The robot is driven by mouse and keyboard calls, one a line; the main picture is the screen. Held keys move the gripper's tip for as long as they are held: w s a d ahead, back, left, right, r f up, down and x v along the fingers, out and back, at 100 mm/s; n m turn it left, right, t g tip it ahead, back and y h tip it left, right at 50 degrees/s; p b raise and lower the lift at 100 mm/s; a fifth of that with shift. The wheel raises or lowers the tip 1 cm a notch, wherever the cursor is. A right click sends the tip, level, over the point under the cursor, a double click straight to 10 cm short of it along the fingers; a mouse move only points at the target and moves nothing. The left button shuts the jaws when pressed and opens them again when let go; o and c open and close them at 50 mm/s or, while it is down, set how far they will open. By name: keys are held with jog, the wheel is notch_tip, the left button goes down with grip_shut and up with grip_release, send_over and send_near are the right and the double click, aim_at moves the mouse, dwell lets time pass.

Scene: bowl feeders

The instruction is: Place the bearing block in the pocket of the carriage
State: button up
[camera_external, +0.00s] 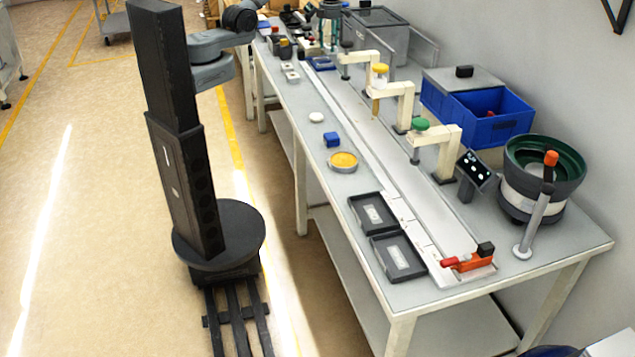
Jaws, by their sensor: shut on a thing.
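My gripper (329,34) is at the far end of the bench, pointing down, with slim teal-grey fingers. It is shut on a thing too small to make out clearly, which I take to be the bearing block. A low blue piece (322,63), perhaps the carriage, lies on the bench just in front of and below the gripper. Its pocket cannot be made out. I cannot tell whether the held thing touches anything. Part of my arm passes out of the top of the picture.
A long pale rail (400,172) runs along the bench, with cream brackets (448,150) over it. A blue bin (480,112), a green bowl feeder (541,170) and a grey box (376,30) stand on the right. Dark trays (397,257), a blue cube (333,140) and a yellow dish (343,161) lie nearer.

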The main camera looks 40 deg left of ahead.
jog(key=a+f, duration=0.1)
jog(key=w+a+f, duration=0.1)
jog(key=a, duration=0.1)
jog(key=a+f+p, duration=0.1)
jog(key=a, duration=0.1)
jog(key=shift+w+a+f, duration=0.1)
jog(key=shift+w+a, duration=0.05)
jog(key=shift+a, duration=0.05)
jog(key=shift+f+p, duration=0.65)
jog(key=shift+f, duration=1.35)
jog(key=shift+f, duration=0.1)
jog(key=o, duration=1.3)
jog(key=shift+o, duration=0.3)
notch_tip(320, 180, up, 12)
jog(key=shift+b, duration=0.45)
